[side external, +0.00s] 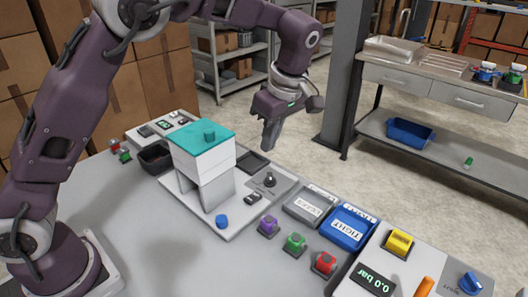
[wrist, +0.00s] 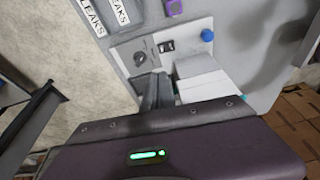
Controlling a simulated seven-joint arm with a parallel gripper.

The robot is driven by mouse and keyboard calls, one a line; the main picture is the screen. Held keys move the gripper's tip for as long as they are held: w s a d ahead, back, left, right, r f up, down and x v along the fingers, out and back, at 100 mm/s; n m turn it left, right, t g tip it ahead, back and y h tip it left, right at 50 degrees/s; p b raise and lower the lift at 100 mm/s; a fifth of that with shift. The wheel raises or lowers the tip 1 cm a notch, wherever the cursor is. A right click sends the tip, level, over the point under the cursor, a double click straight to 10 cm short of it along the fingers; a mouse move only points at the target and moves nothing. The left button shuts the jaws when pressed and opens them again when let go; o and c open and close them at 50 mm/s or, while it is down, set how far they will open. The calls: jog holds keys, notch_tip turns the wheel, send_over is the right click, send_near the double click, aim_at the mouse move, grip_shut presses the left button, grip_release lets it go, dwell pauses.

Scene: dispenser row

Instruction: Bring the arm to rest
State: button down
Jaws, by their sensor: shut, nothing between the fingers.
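My gripper (side external: 269,146) is shut and empty. It hangs in the air, fingers pointing down, above the far edge of the bench (side external: 110,218), to the right of the white dispenser block with the teal top (side external: 203,138). In the wrist view the closed fingers (wrist: 155,88) show close together beside the white block (wrist: 200,80). They appear apart from the grey panel (wrist: 178,52) and its dark knob (wrist: 139,58). The knob also shows in the side external view (side external: 270,180). Nothing hangs from the fingers.
A grey tray marked LEAKS (side external: 308,206) and a blue tray marked TIGHT (side external: 348,227) stand right of the panel. Purple (side external: 268,225), green (side external: 295,243) and red (side external: 324,262) pieces line the front. A pressure display (side external: 375,279) reads 0.0 bar. A side table (side external: 455,95) stands behind.

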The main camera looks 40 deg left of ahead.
jog(key=s+a+r+m+t+h, duration=0.2)
jog(key=s+a+r+m+h, duration=0.15)
jog(key=s+r+m, duration=0.55)
jog(key=s+f+m+t, duration=0.1)
jog(key=s+m+t, duration=0.2)
jog(key=s+m, duration=0.5)
jog(key=s, duration=1.1)
jog(key=shift+s+a+f+t, duration=0.3)
jog(key=shift+s+a+f, duration=0.05)
jog(key=shift+s, duration=0.05)
